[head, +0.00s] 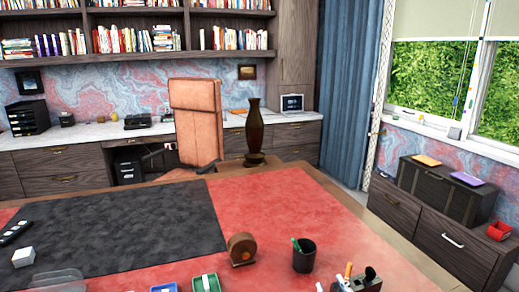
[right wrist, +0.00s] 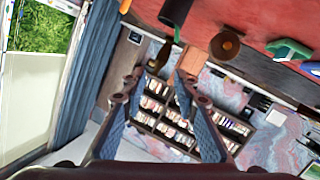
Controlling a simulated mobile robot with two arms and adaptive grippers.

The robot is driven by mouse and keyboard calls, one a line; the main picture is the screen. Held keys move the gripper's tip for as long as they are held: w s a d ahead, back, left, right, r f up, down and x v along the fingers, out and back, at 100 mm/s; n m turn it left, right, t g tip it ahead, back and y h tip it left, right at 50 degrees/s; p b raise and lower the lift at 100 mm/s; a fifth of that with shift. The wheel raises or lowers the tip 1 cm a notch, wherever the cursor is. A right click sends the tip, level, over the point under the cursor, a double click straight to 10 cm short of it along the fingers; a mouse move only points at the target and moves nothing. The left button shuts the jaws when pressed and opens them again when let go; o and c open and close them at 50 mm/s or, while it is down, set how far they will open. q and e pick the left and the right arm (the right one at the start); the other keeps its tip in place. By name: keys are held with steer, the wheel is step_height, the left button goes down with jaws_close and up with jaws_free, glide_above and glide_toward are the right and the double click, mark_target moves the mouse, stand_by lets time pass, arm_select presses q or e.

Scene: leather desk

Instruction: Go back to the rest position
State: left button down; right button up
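My right gripper (right wrist: 166,86) shows in the right wrist view, its two fingers with blue-grey pads spread apart. Nothing is between them; the room behind shows through the gap. It appears clear of the desk, which lies along the top of that tilted view. I cannot make out the right gripper clearly in the head view. My left gripper is in neither view.
The red desk top (head: 305,207) carries a black pad (head: 120,230), a black pen cup (head: 304,257), a round wooden object (head: 241,249), and a green tray (head: 206,283). A dark vase (head: 254,132) stands at the far edge. The right-hand red surface is largely clear.

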steer(key=s+d+f+g, duration=0.1)
steer(key=s+f+g, duration=0.1)
steer(key=s+f, duration=0.2)
steer(key=s+d+f+m+g, duration=0.1)
steer(key=s+f+g, duration=0.1)
steer(key=s+f, duration=0.2)
steer(key=s+d+f+m+g+h, duration=0.1)
steer(key=s+f+g, duration=0.1)
steer(key=s+f, duration=0.2)
steer(key=shift+s+d+f+g, duration=0.15)
steer(key=shift+d+f+g, duration=0.05)
steer(key=shift+f, duration=0.3)
steer(key=shift+s+d+f+g, duration=0.15)
steer(key=shift+f+g, duration=0.05)
steer(key=shift+f, duration=0.25)
steer(key=s+f+m+g, duration=0.1)
steer(key=s+f+g, duration=0.25)
steer(key=s, duration=0.35)
steer(key=s+f+g, duration=0.2)
steer(key=s+f, duration=0.2)
steer(key=s, duration=0.4)
step_height(320, 180, down, 24)
steer(key=s+g, duration=0.1)
steer(key=s+d+f+g, duration=0.1)
steer(key=s+d+f, duration=0.1)
steer(key=s+f, duration=1.5)
steer(key=shift+s+d+f, duration=0.15)
steer(key=shift+s+d, duration=0.2)
steer(key=shift+d, duration=0.05)
steer(key=shift+g, duration=0.25)
